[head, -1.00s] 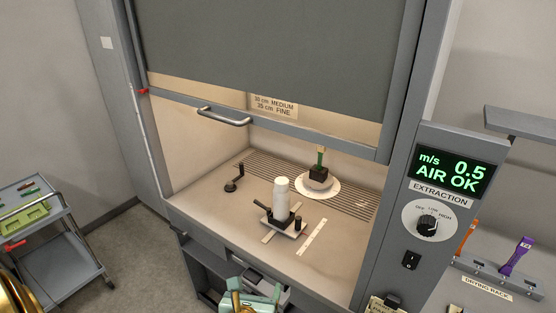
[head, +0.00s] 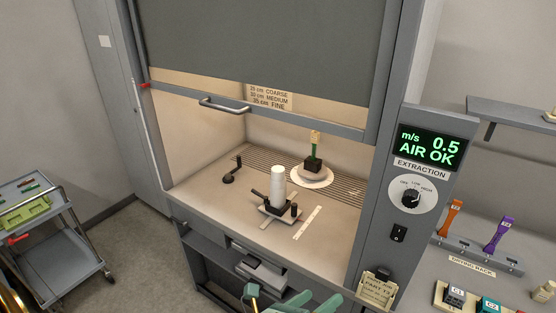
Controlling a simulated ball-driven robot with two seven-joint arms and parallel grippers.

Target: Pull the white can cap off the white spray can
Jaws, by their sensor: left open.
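The white spray can (head: 278,193) stands upright in a dark clamp stand (head: 275,213) on the fume hood floor. Its white can cap (head: 278,172) is on top, and the seam between cap and can is hard to make out. My left gripper (head: 289,301) shows at the bottom edge, with pale green fingers spread apart and empty. It is outside the hood, in front of and below the can, and partly cut off by the frame. My right gripper is not in view.
The sash with its handle (head: 224,104) is partly raised above the opening. A dark block on a white dish (head: 312,184) stands behind right of the can. A white ruler strip (head: 308,222) lies to its right, and a black crank (head: 232,170) to its left.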

